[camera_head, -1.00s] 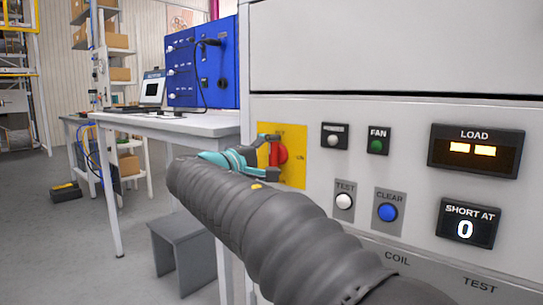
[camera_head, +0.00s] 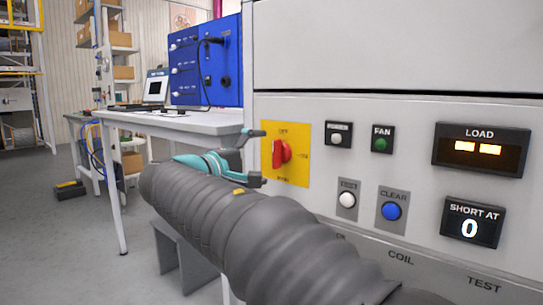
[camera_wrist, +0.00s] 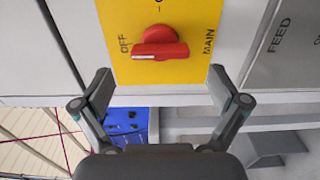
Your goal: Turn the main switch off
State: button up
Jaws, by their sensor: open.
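The main switch is a red rotary knob (camera_head: 281,153) on a yellow plate (camera_head: 300,170) at the left end of the grey panel. In the wrist view the red knob (camera_wrist: 160,45) sits ahead of my fingers, with "OFF" on its left and "MAIN" on its right. Its handle lies roughly across that picture, with a white mark at its left end. My gripper (camera_head: 255,156) is open and empty, just left of the plate in the head view. In the wrist view my gripper (camera_wrist: 162,95) has its two fingers spread wide, apart from the knob, which lies between them sideways.
The panel carries a power button (camera_head: 338,139), a green fan button (camera_head: 381,144), a white test button (camera_head: 347,199), a blue clear button (camera_head: 391,211) and a lit load display (camera_head: 480,148). A table (camera_head: 190,124) with a blue box (camera_head: 205,65) stands left of it.

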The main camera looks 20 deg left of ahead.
jog(key=v, duration=0.6)
jog(key=shift+s+a, duration=0.15)
jog(key=shift+s, duration=0.15)
